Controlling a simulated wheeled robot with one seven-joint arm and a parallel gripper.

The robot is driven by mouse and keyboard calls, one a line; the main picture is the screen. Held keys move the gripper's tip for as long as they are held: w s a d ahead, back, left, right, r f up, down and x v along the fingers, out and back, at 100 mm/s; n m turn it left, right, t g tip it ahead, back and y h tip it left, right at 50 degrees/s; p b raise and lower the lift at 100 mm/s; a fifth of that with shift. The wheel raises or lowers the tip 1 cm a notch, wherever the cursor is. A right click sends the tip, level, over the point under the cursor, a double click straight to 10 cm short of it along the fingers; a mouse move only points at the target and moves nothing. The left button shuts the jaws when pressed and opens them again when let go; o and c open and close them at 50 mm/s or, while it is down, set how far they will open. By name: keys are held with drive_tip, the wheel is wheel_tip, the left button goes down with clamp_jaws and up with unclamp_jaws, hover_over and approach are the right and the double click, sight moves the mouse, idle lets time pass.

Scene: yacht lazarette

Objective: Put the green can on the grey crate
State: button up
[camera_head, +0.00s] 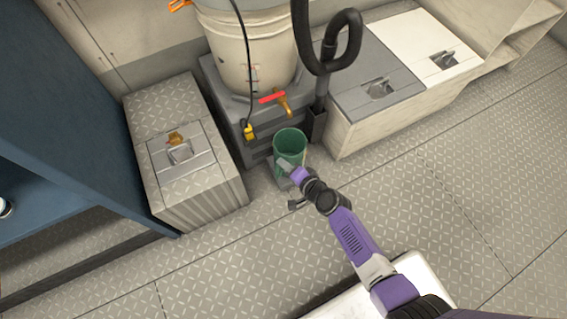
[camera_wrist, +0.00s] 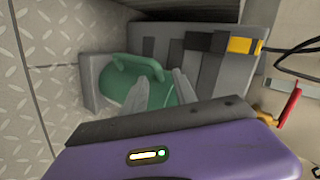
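The green can (camera_head: 290,141) stands open end up by the front of the dark grey crate-like box (camera_head: 216,84), at a low grey block (camera_head: 275,172). In the wrist view the can (camera_wrist: 117,82) shows its looped handle, with the grey block (camera_wrist: 90,72) around its far side. My gripper (camera_head: 284,163) is at the near side of the can. In the wrist view its two pale fingers (camera_wrist: 163,80) are apart, with green can surface and handle between and beyond them. Whether they touch the can is unclear.
A large cream bucket (camera_head: 245,45) with an orange tap stands on the dark grey box. A metal locker (camera_head: 185,150) is to the left. A bench (camera_head: 375,75) with grey and white lids is to the right. The tread-plate floor at right is clear.

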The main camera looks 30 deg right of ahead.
drive_tip(key=p+v, duration=0.2)
drive_tip(key=v, duration=0.7)
drive_tip(key=shift+s+r+p, duration=0.2)
drive_tip(key=shift+s+p, duration=0.1)
drive_tip(key=shift+p, duration=0.05)
drive_tip(key=s+r+n+t+h, duration=0.1)
drive_tip(key=s+r+n, duration=0.2)
drive_tip(key=s+r, duration=0.4)
drive_tip(key=s+r+n+h, duration=0.1)
drive_tip(key=s+r+n, duration=0.25)
drive_tip(key=s, duration=0.65)
drive_tip(key=s+r+n+t, duration=0.1)
drive_tip(key=s+r+n, duration=0.2)
drive_tip(key=r, duration=0.8)
drive_tip(key=s+a+r+n+t, duration=0.1)
drive_tip(key=s+r+n, duration=0.3)
drive_tip(key=r, duration=0.7)
drive_tip(key=shift+s+a+t, duration=0.25)
drive_tip(key=shift+s+t, duration=0.05)
drive_tip(key=shift+s, duration=0.05)
drive_tip(key=shift+r, duration=0.15)
